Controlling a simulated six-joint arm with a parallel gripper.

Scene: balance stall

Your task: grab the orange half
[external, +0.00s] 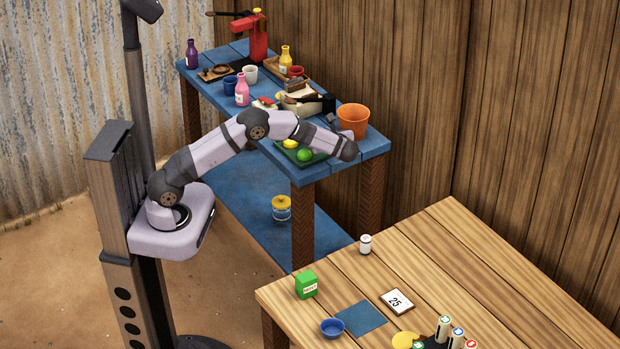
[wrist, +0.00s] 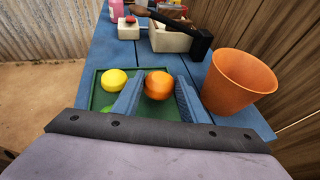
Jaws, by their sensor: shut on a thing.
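The orange half (wrist: 158,86) sits between the two blue fingers of my gripper (wrist: 160,95) in the wrist view. My gripper is shut on it, over the green tray (wrist: 103,76). I cannot tell whether the orange half still touches the tray. A yellow fruit (wrist: 115,80) lies in the tray to the left of the fingers. In the external view my gripper's end hides the orange half, while the yellow fruit (external: 290,144) and a green fruit (external: 305,155) show in the tray.
An orange bucket (wrist: 240,83) stands close to the right of my gripper on the blue bench (external: 376,144). Bottles and cups fill the bench's far end. A wooden table (external: 450,250) holds small items in front.

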